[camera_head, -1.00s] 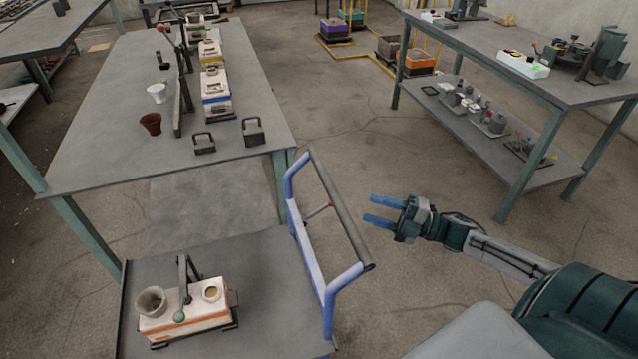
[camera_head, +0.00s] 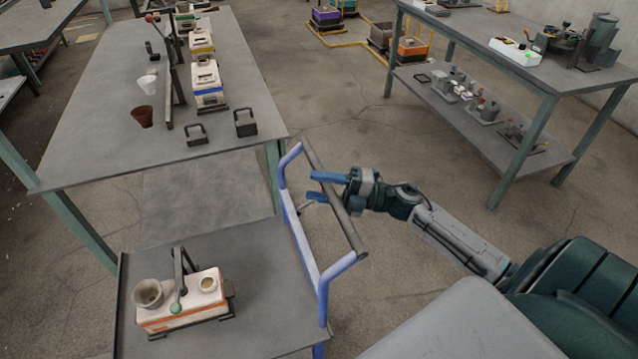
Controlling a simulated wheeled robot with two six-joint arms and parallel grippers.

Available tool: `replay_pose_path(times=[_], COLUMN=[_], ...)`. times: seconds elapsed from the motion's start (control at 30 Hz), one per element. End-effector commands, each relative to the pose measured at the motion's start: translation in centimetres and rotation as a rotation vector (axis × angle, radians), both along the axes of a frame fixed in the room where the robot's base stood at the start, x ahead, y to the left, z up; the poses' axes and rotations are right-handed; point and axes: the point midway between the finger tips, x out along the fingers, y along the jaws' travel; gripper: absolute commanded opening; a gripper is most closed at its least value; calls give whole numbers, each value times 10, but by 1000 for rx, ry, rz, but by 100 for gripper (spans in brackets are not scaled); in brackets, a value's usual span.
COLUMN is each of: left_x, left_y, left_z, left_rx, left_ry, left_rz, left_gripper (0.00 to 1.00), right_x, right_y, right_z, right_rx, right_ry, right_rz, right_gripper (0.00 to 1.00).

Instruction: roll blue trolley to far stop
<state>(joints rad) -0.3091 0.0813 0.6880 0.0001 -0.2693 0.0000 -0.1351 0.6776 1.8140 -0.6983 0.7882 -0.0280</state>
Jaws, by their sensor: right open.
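The blue trolley (camera_head: 304,248) stands at the lower left, with a grey flat deck and a blue frame at its right end. Its grey handle bar (camera_head: 336,205) runs slantwise across the top of that frame. My right gripper (camera_head: 312,186) is open, with its blue fingers reaching leftward around the bar's upper part. I cannot tell whether the fingers touch the bar. An orange-striped white mould box (camera_head: 190,306) with a grey cup (camera_head: 148,293) and a green-knobbed lever sits on the deck. My left gripper is not in view. No far stop can be made out.
A grey worktable (camera_head: 90,150) stands just beyond the trolley, carrying mould boxes, weights and cups. Another bench (camera_head: 480,50) with a lower shelf stands at the right. Open concrete floor (camera_head: 400,150) lies between them.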

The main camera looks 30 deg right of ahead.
Motion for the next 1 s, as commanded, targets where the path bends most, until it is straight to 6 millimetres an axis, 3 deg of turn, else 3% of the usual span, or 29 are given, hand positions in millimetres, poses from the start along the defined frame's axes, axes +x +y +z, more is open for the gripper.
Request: replay_pose_path(times=[0.37, 0.6, 1.0], left_x=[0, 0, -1], left_y=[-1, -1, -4], left_z=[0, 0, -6], left_rx=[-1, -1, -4], left_ry=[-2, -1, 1], left_rz=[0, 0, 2], left_gripper=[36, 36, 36], right_x=[3, 3, 11], right_y=[4, 4, 4], right_z=[1, 1, -1], right_rx=[0, 0, 1], right_ry=[0, 0, 0], right_rz=[0, -1, -1], right_gripper=[43, 0, 0])
